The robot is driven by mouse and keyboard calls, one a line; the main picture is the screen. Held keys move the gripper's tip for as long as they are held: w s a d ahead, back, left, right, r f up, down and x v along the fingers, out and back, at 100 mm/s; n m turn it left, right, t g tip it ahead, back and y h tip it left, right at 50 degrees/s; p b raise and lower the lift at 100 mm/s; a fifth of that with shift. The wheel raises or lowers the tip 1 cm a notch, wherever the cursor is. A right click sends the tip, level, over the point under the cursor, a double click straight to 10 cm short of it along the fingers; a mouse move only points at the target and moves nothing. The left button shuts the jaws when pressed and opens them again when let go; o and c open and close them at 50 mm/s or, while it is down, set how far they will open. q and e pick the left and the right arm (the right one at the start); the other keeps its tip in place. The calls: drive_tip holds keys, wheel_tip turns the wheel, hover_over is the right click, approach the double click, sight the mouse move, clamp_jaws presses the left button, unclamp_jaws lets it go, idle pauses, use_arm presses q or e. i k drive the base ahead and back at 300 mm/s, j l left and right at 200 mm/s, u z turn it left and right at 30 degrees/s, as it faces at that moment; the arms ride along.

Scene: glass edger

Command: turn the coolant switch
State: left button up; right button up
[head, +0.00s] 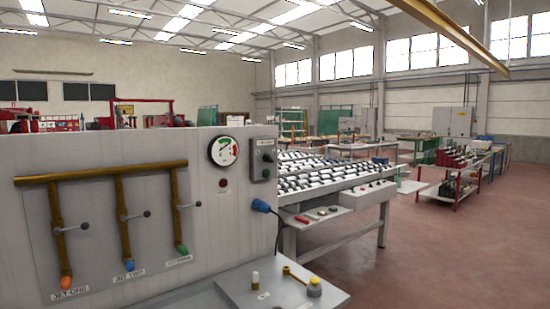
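A small grey switch box (263,160) is fixed on the right part of the pale machine panel (120,145). It has a dark rotary knob (267,157) and a small plate above it whose lettering is too small to read surely; this looks like the coolant switch. A round pressure gauge (223,151) with a green and red dial sits just left of the box. A small dark red lamp or button (223,183) is below the gauge. Neither of my grippers is in view.
Brass pipes (100,172) with several lever valves stand out from the panel's left part. Below right, a grey ledge (240,290) carries a white-capped knob, a brass lever and a yellow button. A blue plug (262,206) with a cable juts out beside a roller table (335,172). Open floor lies right.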

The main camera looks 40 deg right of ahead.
sight(266, 157)
drive_tip(key=i+l, duration=0.1)
drive_tip(key=l, duration=0.3)
drive_tip(key=i+l, duration=0.1)
drive_tip(key=l, duration=0.3)
drive_tip(key=i+l, duration=0.15)
drive_tip(key=l, duration=0.3)
drive_tip(key=i+l, duration=0.1)
drive_tip(key=l, duration=0.3)
drive_tip(key=i+l, duration=0.1)
drive_tip(key=l, duration=0.3)
drive_tip(key=i+l, duration=0.1)
drive_tip(key=l, duration=0.3)
